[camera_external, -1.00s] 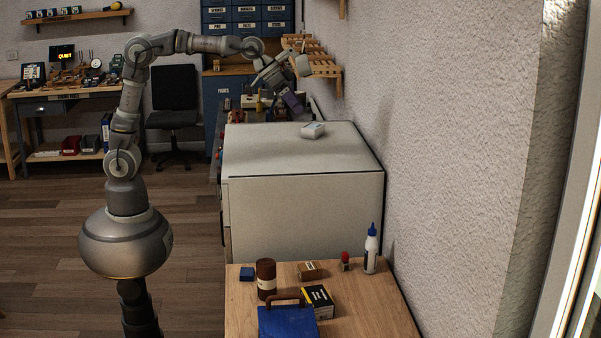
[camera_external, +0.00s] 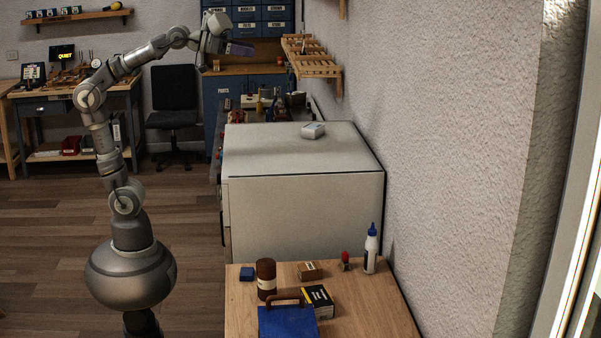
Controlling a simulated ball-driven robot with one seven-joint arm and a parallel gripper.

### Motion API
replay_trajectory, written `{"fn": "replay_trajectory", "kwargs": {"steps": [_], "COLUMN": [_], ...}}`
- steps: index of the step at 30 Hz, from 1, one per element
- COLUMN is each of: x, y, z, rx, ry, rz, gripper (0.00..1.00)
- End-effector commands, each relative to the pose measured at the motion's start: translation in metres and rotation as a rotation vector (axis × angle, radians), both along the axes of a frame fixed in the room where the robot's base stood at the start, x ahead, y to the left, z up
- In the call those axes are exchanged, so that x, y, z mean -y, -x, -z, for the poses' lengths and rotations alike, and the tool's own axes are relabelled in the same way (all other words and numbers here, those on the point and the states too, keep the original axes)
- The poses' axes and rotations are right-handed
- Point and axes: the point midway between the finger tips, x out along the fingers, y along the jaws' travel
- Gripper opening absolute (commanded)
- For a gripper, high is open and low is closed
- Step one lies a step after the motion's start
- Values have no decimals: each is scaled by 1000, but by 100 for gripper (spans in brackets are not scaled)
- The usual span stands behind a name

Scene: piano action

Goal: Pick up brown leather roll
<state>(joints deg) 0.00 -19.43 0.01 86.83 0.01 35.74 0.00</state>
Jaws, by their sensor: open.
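A brown cylinder with a pale label band (camera_external: 266,279), which looks like the brown leather roll, stands upright on the wooden table in the foreground. It is just behind a blue box with a brown handle (camera_external: 287,321). My gripper (camera_external: 243,49) is raised high at the back, in front of the blue drawer cabinet, far from the brown cylinder. It is small in the picture, with a dark purple part at its end. It is open, and I see nothing clearly held in it.
Floor at left is open.

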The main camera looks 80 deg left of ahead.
Motion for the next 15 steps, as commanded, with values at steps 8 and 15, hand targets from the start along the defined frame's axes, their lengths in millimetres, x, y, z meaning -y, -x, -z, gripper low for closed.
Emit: {"fn": "replay_trajectory", "kwargs": {"steps": [8, 15], "x": [14, 54], "y": [-2, -9], "z": [-45, -48], "rx": [-9, -40], "ry": [7, 21], "rz": [52, 188], "gripper": [89, 89]}}
